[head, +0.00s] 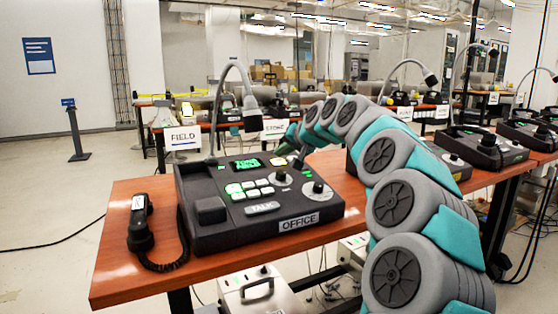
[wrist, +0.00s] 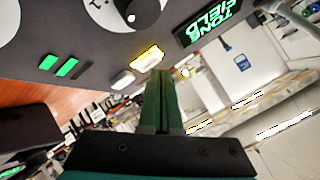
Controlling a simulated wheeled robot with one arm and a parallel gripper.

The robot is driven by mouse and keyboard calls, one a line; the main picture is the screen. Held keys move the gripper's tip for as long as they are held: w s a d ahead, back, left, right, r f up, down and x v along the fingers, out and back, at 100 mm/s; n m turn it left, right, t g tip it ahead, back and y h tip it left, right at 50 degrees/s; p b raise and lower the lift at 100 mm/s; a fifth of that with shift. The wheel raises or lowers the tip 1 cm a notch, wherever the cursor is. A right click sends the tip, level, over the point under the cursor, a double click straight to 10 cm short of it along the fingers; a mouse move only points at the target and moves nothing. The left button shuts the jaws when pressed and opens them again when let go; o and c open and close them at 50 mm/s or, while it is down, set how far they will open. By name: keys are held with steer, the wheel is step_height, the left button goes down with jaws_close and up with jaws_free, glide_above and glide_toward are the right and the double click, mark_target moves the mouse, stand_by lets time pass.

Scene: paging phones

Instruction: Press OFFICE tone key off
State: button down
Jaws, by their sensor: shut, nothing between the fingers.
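The OFFICE console (head: 225,232) is a dark grey desk unit on a wooden table, with its OFFICE label (head: 299,222) on the front edge. Its green-lit display (head: 245,164) shows "TONE FIELD" upside down in the wrist view (wrist: 212,22). A key glowing yellow (wrist: 148,57) sits beside the display, with a pale key (wrist: 122,80) next to it. My gripper (wrist: 161,72) is shut and empty, its tips close to the yellow key; I cannot tell whether they touch.
A black handset (head: 140,225) with a coiled cord lies left of the console. Knobs (head: 318,187) and a TALK key (head: 262,208) are on its face. A gooseneck microphone (head: 243,85) rises behind it. Other consoles (head: 484,148) stand to the right; a FIELD station (head: 183,137) is behind.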

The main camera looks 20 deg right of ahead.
steer(key=shift+f, duration=0.1)
stand_by(0.3)
steer(key=shift+w+f, duration=0.1)
steer(key=shift+f, duration=0.25)
stand_by(0.3)
steer(key=shift+r, duration=0.45)
stand_by(0.3)
step_height(320, 180, up, 6)
steer(key=s+p, duration=0.1)
steer(key=p, duration=0.1)
steer(key=shift+s, duration=0.4)
